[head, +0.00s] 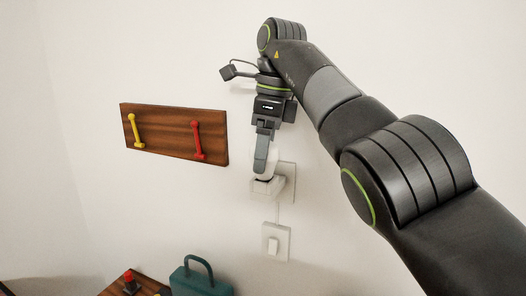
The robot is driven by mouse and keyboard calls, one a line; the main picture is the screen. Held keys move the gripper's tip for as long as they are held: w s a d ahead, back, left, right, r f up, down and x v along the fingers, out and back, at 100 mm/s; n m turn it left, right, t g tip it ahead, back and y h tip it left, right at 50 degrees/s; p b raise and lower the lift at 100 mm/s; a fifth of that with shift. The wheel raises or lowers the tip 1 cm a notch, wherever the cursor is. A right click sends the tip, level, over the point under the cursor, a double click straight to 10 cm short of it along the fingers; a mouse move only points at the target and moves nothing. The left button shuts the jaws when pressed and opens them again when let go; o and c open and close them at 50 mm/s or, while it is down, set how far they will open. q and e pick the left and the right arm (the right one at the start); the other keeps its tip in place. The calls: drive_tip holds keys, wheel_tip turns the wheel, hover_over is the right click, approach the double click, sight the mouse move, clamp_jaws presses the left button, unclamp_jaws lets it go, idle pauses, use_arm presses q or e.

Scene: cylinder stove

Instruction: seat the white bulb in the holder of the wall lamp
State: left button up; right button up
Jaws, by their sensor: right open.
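The wall lamp has a pale plate (288,178) on the white wall and a white holder (266,187) jutting out from it. The white bulb (271,162) is upright at the top of the holder, partly hidden by my gripper. I cannot tell how deep its base sits. My right gripper (261,162) points down at the bulb from above, its grey finger in front of the glass. It is open around or beside the bulb; the far finger is hidden. My left gripper is out of view.
A white wall switch (274,242) is below the lamp. A wooden board (165,134) with a yellow and a red handle is on the wall to the left. Below are a teal box (202,281) with a handle and a wooden surface with a red-topped joystick (130,281).

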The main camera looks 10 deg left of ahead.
drive_tip(key=r+p, duration=0.2)
drive_tip(key=r, duration=0.1)
drive_tip(key=d+r+p, duration=0.1)
drive_tip(key=r+p, duration=0.1)
drive_tip(key=r, duration=0.1)
drive_tip(key=r+p, duration=0.2)
drive_tip(key=r, duration=0.1)
drive_tip(key=shift+d+r+p, duration=0.1)
drive_tip(key=shift+d+p, duration=0.1)
drive_tip(key=shift+p, duration=0.15)
